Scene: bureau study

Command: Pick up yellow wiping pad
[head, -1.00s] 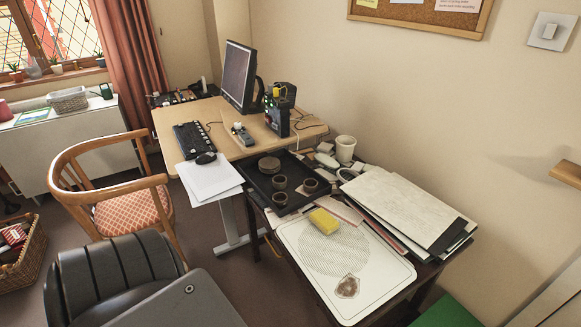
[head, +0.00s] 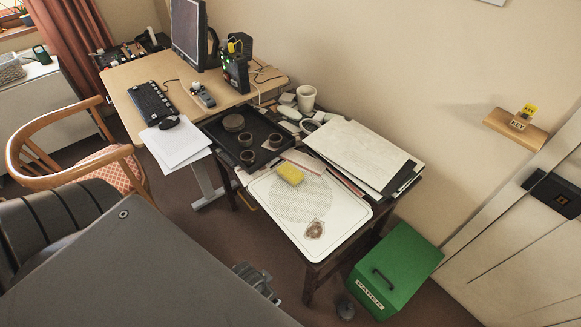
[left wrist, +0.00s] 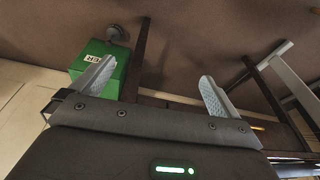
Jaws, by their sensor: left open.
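The yellow wiping pad (head: 290,174) lies on the white board (head: 335,235) on the low dark table, near the board's upper left part. A brown stain patch (head: 315,229) is on the board, to the right of and below the pad. My left gripper (left wrist: 158,72) shows in the left wrist view with its two pale fingers wide apart and nothing between them. That view shows the floor, table legs and a green box, not the pad. A grey mechanical part, apparently mine, shows low beside the table in the head view. My right gripper is not in view.
A black tray (head: 215,127) with brown round pieces adjoins the board. Papers and folders (head: 350,150) lie behind it, with a white cup (head: 306,98). A green box (head: 395,268) stands on the floor to the right. A wooden chair (head: 40,150) is at left.

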